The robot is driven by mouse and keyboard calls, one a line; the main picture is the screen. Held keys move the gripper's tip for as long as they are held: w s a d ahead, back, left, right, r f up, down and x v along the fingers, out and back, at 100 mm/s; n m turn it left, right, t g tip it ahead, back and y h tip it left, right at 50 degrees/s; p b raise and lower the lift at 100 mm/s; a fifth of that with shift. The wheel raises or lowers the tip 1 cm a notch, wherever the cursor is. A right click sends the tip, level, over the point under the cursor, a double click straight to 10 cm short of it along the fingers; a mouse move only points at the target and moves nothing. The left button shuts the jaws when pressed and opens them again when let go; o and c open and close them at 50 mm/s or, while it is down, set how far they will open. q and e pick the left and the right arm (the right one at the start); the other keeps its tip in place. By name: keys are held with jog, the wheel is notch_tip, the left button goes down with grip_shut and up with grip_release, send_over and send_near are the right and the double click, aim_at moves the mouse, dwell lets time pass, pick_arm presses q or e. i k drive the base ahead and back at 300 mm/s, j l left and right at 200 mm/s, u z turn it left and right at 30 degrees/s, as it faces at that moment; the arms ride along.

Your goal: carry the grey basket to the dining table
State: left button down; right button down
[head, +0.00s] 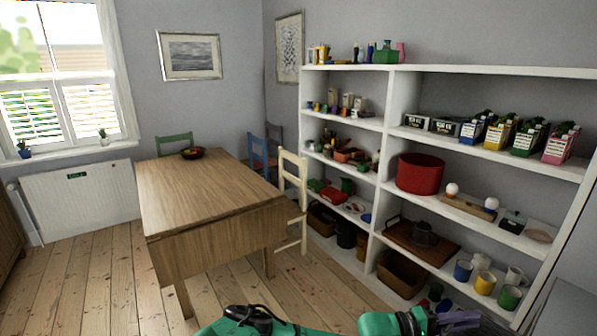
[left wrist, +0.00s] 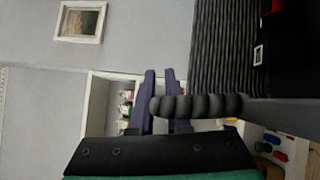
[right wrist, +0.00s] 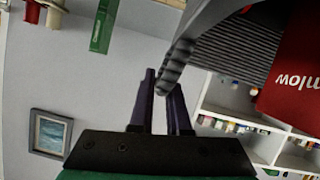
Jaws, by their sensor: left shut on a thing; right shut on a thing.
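The dining table (head: 200,185) is wooden and stands left of centre in the head view, ahead of me. The grey basket shows only in the wrist views: its ribbed dark wall (left wrist: 215,50) and ridged handle (left wrist: 205,105) in the left one, and another part of the wall (right wrist: 235,50) and handle (right wrist: 177,62) in the right one. My left gripper (left wrist: 160,76) is shut on one handle and my right gripper (right wrist: 161,85) is shut on the other. A red item (right wrist: 297,82) with white lettering shows at the basket. In the head view the basket is out of frame.
A white shelf unit (head: 390,150) full of goods lines the right wall. A cream chair (head: 292,190) stands at the table's right side, with a blue chair (head: 258,152) and a green chair (head: 175,142) beyond. A dark bowl (head: 192,153) sits on the table's far end; its near part is clear.

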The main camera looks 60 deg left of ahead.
aim_at(208, 185)
jog(key=u, duration=1.45)
jog(key=i+j+u, duration=0.1)
jog(key=u, duration=0.4)
jog(key=i+u, duration=0.1)
jog(key=u, duration=0.35)
jog(key=i+u, duration=0.15)
jog(key=u, duration=0.35)
jog(key=i+l, duration=0.15)
jog(key=i, duration=0.35)
jog(key=i+l, duration=0.2)
jog(key=i, duration=0.3)
jog(key=i+l, duration=0.15)
jog(key=i, duration=0.35)
jog(key=i+l, duration=0.2)
jog(key=i, duration=0.3)
jog(key=i+l, duration=0.15)
jog(key=i, duration=0.35)
jog(key=i+l, duration=0.2)
jog(key=i, duration=0.25)
jog(key=i+l, duration=0.15)
jog(key=i, duration=0.35)
jog(key=u, duration=0.05)
